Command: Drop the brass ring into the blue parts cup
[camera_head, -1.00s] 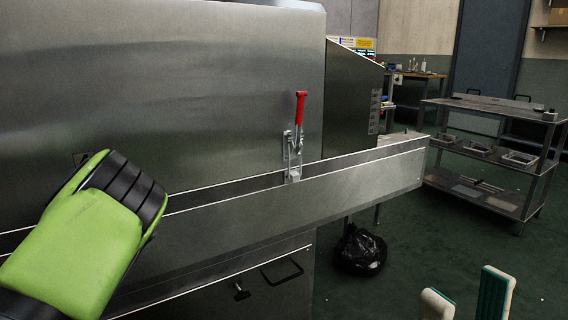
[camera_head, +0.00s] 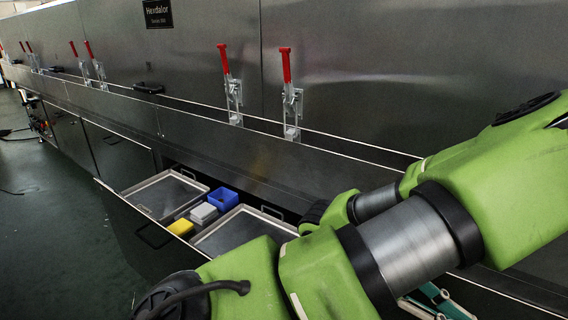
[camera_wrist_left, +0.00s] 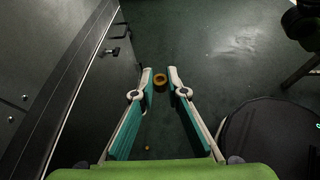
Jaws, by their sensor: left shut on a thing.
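The blue parts cup (camera_head: 222,199) stands in the pulled-out drawer of the dryer in the head view, with its opening facing up. The brass ring (camera_wrist_left: 160,79) shows between the fingertips of my left gripper (camera_wrist_left: 160,82) in the left wrist view. The gripper is shut on the ring, with the dark green floor below it and the dryer front to the left. The ring is not visible in the head view. A teal finger part shows low at the right of the head view, mostly hidden by the green arm; I cannot tell whose it is.
In the drawer (camera_head: 136,216), a grey box (camera_head: 203,213) and a yellow box (camera_head: 181,227) stand beside the cup, between two shallow metal trays. Red-handled clamps (camera_head: 286,68) line the dryer front above. The green arm covers the lower right.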

